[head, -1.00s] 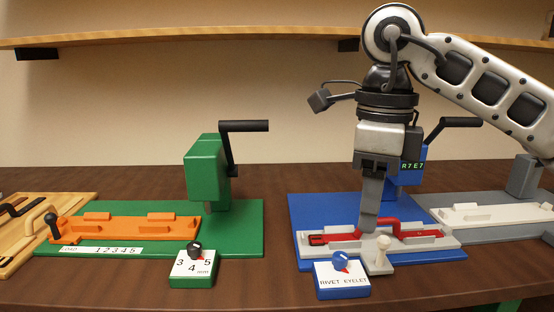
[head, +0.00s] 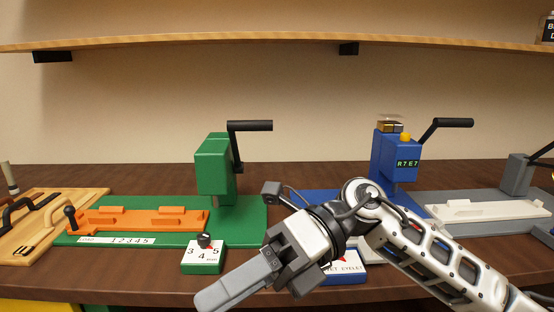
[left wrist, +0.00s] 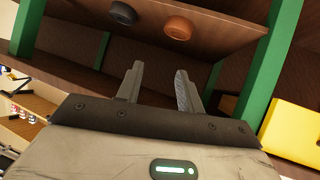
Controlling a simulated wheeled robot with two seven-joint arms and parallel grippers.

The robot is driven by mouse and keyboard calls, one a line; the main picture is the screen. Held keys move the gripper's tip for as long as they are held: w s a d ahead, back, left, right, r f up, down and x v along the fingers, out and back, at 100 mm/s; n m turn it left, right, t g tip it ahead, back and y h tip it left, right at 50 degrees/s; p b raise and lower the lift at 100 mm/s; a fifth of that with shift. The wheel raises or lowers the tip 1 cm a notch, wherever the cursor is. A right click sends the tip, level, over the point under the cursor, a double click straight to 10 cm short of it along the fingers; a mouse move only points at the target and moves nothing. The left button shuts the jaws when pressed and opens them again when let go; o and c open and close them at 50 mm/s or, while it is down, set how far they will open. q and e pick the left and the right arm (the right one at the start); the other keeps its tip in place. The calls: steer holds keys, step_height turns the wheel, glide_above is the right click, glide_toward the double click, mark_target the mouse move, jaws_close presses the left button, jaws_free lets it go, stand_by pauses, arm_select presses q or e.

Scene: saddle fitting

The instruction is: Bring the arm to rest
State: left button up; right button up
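My right gripper (head: 205,302) hangs in front of the bench at the lower middle of the head view, pointing down to the left. Its fingers overlap from this side, so their gap cannot be judged; I see nothing held. My right arm (head: 430,255) comes in from the right and crosses in front of the blue press (head: 396,150). It hides most of the blue base and the fixture there. My left gripper (left wrist: 160,75) shows only in the left wrist view, its two fingers apart with nothing between them.
The green press (head: 213,165) stands left of centre with an orange fixture (head: 125,221) and a dial box (head: 203,257). A wooden board (head: 60,215) lies far left, a grey station (head: 490,210) right. In the left wrist view are green posts (left wrist: 285,50) and a yellow block (left wrist: 295,135).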

steer(key=w+r+m+t+y, duration=0.35)
steer(key=m+t+y, duration=0.45)
steer(key=m+y, duration=0.45)
steer(key=w+d+f+m+t+h+p, duration=0.1)
steer(key=w+d+f+m+t+h, duration=0.4)
steer(key=m+t, duration=0.55)
steer(key=w+d+f+m+t+h, duration=0.1)
steer(key=d+f+m+t+h, duration=0.3)
steer(key=f+m+t+h, duration=0.65)
steer(key=s+d+f+m+g+h, duration=0.2)
steer(key=s+d+f+m+g, duration=0.1)
steer(key=f, duration=0.3)
steer(key=s+d+f+m+g+h, duration=0.2)
steer(key=s+d+f+m+g, duration=0.1)
steer(key=s+f+m, duration=0.2)
steer(key=s+d+f+m+g+h+p, duration=0.1)
steer(key=s+d+f+m+g, duration=0.3)
steer(key=f, duration=0.4)
steer(key=shift+s+f+m+h, duration=0.35)
steer(key=shift+s+m+h, duration=0.05)
steer(key=shift+m+h, duration=0.45)
